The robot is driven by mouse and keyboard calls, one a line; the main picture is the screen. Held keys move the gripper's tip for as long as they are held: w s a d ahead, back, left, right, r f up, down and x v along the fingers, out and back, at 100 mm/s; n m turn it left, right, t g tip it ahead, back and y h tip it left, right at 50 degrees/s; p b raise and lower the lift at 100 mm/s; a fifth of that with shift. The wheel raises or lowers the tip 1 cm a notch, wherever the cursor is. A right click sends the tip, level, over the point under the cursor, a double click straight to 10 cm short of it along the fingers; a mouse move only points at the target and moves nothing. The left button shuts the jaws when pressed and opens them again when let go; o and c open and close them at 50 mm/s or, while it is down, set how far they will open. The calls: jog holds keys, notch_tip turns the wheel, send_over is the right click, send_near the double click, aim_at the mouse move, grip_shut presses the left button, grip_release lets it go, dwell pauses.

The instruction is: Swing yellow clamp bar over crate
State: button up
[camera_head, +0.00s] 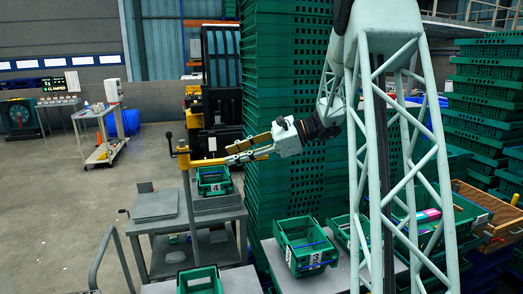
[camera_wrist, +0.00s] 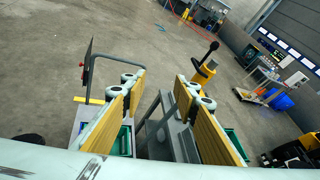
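The yellow clamp bar (camera_head: 205,162) stands out to the right from a yellow post with a black-knobbed lever (camera_head: 168,136), above the green crate marked 4 (camera_head: 214,187) on the grey bench. My gripper (camera_head: 228,154) is beside the right end of the bar, its fingers apart; whether it touches the bar cannot be told. In the wrist view, the two wood-coloured finger pads of my gripper (camera_wrist: 160,80) are well apart with nothing between them. A yellow part with a black knob (camera_wrist: 205,70) shows just beyond the right finger. Parts of green crates are hidden behind the fingers.
A tall stack of green crates (camera_head: 275,120) rises close to the right of my gripper. Green crates, one marked 3 (camera_head: 305,245), stand on the front table. A grey plate (camera_head: 156,205) lies left of the crate marked 4. The floor at left is open, with a trolley (camera_head: 103,150).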

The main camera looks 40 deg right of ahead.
jog(key=w+d+f+m+t+h, duration=0.1)
jog(key=d+f+m+t, duration=0.1)
jog(key=d, duration=0.8)
jog(key=w+d+f+m+t+h, duration=0.1)
jog(key=w+d+f+m+t, duration=0.1)
jog(key=d, duration=0.8)
jog(key=w+d+f+m+t, duration=0.2)
jog(key=d+f+m+t, duration=0.1)
jog(key=d, duration=0.7)
jog(key=shift+f+m+h+p, duration=0.45)
jog(key=shift+f+m, duration=0.25)
jog(key=shift+m, duration=0.1)
jog(key=shift+w, duration=0.1)
jog(key=shift+r+x, duration=0.15)
jog(key=shift+x, duration=3.25)
jog(key=shift+r+x, duration=0.1)
jog(key=shift+x, duration=3.3)
grip_shut()
